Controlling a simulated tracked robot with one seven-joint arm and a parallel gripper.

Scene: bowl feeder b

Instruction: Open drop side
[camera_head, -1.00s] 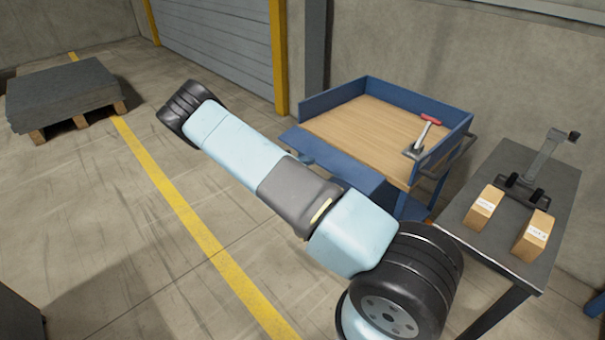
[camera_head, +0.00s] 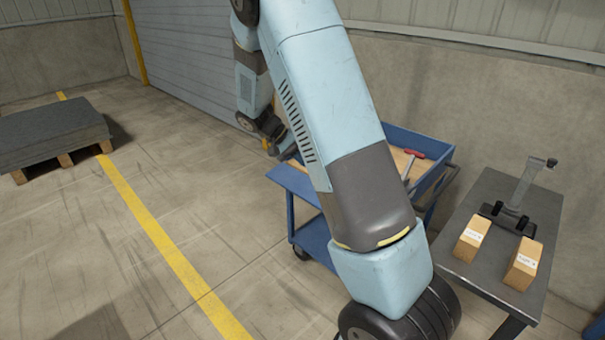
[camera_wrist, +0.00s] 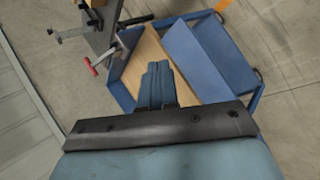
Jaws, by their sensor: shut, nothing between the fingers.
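The blue cart (camera_head: 441,178) stands by the wall, partly hidden behind my arm in the head view. Its wooden bed (camera_wrist: 146,58) has low blue walls. A broad blue side panel (camera_wrist: 208,62) lies along one long edge of the bed in the wrist view. In the head view a blue panel (camera_head: 292,180) sticks outward at the cart's left front, seemingly folded out. My gripper (camera_wrist: 157,68) is shut and empty, above the cart, with its fingertips over the wood in the wrist view. I cannot tell whether it touches anything.
A red-handled tool (camera_head: 412,154) stands at the cart's right side. A dark table (camera_head: 480,256) with two boxes (camera_head: 472,240) and a grey stand (camera_head: 520,195) is to the right. A loaded pallet (camera_head: 50,138) is far left. The floor left of the cart is clear.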

